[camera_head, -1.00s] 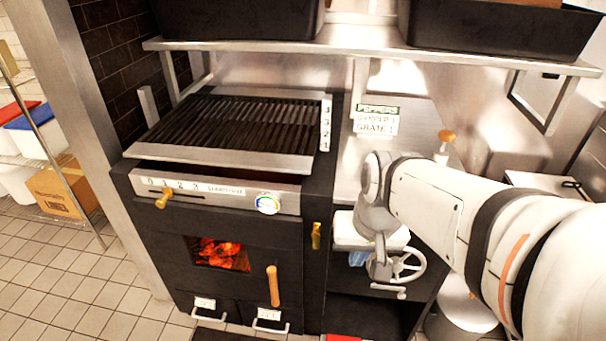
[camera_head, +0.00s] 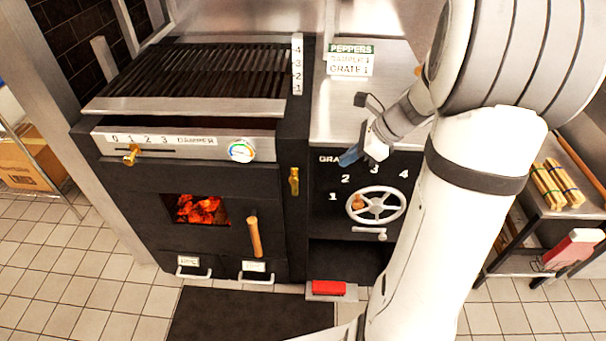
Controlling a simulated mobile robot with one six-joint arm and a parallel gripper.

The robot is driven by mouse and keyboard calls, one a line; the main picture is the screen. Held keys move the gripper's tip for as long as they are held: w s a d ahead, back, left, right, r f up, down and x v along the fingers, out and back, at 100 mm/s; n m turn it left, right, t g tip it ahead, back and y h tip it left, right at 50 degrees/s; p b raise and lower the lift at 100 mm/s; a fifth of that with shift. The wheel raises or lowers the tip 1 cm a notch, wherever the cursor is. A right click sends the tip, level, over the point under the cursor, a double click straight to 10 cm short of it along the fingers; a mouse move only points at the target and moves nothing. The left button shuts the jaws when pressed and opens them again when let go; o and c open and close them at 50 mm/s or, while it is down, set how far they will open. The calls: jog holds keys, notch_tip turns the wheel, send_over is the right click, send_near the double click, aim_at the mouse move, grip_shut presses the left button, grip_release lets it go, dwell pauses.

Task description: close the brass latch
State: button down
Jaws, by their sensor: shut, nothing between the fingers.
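The brass latch (camera_head: 294,181) is a small upright brass piece on the black front of the grill oven, right of the firebox door (camera_head: 200,237). The door has a wooden handle (camera_head: 254,237) and a window with glowing coals (camera_head: 202,209). The door looks flush with the front, but I cannot tell whether the latch is engaged. My gripper (camera_head: 350,156), with blue fingertips, is shut and empty. It is in front of the grate panel, right of the latch and a little higher, apart from it in the picture.
A spoked grate wheel (camera_head: 376,206) with a knob is below my gripper. A damper slider (camera_head: 131,155) and gauge (camera_head: 241,151) are above the door. A red block (camera_head: 328,287) lies low in front. A side table (camera_head: 567,200) with wood sticks stands right.

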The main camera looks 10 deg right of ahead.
jog(key=shift+f, duration=0.1)
jog(key=w+a+r+b+x, duration=0.1)
jog(key=a+x, duration=0.1)
jog(key=x, duration=1)
jog(key=shift+a, duration=0.25)
jog(key=shift+w+r, duration=0.1)
jog(key=shift+r, duration=0.05)
